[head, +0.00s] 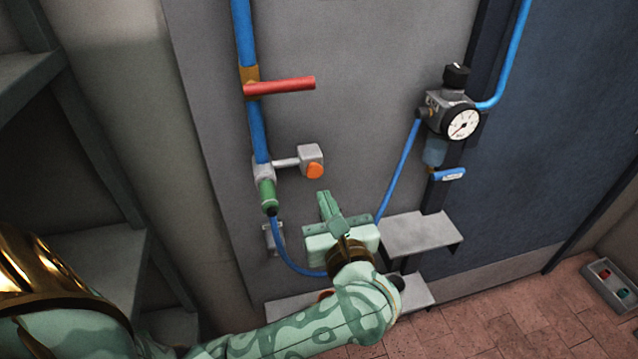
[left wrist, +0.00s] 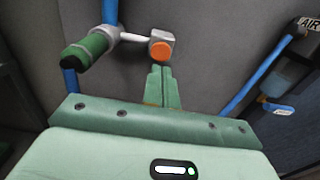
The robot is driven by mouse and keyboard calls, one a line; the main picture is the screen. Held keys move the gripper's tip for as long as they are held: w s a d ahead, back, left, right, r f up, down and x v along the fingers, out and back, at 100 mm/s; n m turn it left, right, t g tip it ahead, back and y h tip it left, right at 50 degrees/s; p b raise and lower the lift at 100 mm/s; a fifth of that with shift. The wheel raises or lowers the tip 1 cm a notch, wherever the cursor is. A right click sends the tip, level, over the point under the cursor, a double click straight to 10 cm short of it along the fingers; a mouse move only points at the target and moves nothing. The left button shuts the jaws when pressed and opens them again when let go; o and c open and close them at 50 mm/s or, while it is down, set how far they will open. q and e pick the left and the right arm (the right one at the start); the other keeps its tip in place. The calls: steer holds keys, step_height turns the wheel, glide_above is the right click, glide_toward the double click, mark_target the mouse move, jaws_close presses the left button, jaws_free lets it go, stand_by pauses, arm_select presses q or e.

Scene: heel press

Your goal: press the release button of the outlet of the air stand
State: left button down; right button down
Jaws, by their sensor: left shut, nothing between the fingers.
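The release button (head: 314,171) is orange and round, on a grey block (head: 311,153) joined by a short arm to the outlet (head: 263,172). A green coupling (head: 267,195) hangs below the outlet with a blue hose. My left gripper (head: 324,196) is shut and empty, its fingertips just below the button in the head view. In the left wrist view the button (left wrist: 161,51) sits just beyond the shut fingertips (left wrist: 160,68). A gap seems to remain; contact cannot be told. My right gripper is in neither view.
A red-handled valve (head: 280,87) is on the blue pipe above. A regulator with a gauge (head: 461,123) is at the right. Grey shelves (head: 421,235) stick out below it, near my left wrist. A shelf rack (head: 85,260) stands at the left. A small tray (head: 612,287) lies on the floor.

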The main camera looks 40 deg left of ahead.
mark_target(315, 173)
arm_select(q)
steer(key=shift+x, duration=2.75)
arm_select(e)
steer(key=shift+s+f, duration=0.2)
